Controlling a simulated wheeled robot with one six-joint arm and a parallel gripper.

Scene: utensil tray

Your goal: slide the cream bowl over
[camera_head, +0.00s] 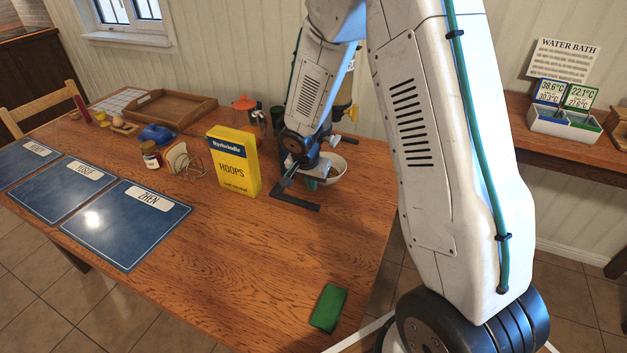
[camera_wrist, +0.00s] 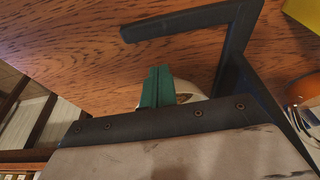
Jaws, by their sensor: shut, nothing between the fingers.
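The cream bowl (camera_head: 335,172) stands on the wooden table near its right edge, partly hidden by my wrist and gripper. In the wrist view a small pale part of it (camera_wrist: 188,98) shows beside the green fingers. My gripper (camera_head: 311,184) points down at the near left side of the bowl, its fingers low over the table. In the wrist view the green fingers (camera_wrist: 158,70) are together with nothing between them. I cannot tell whether they touch the bowl.
Toast rack (camera_head: 189,160), jar (camera_head: 151,155) and blue mats (camera_head: 125,222) are farther left. A green sponge (camera_head: 328,307) lies near the front edge.

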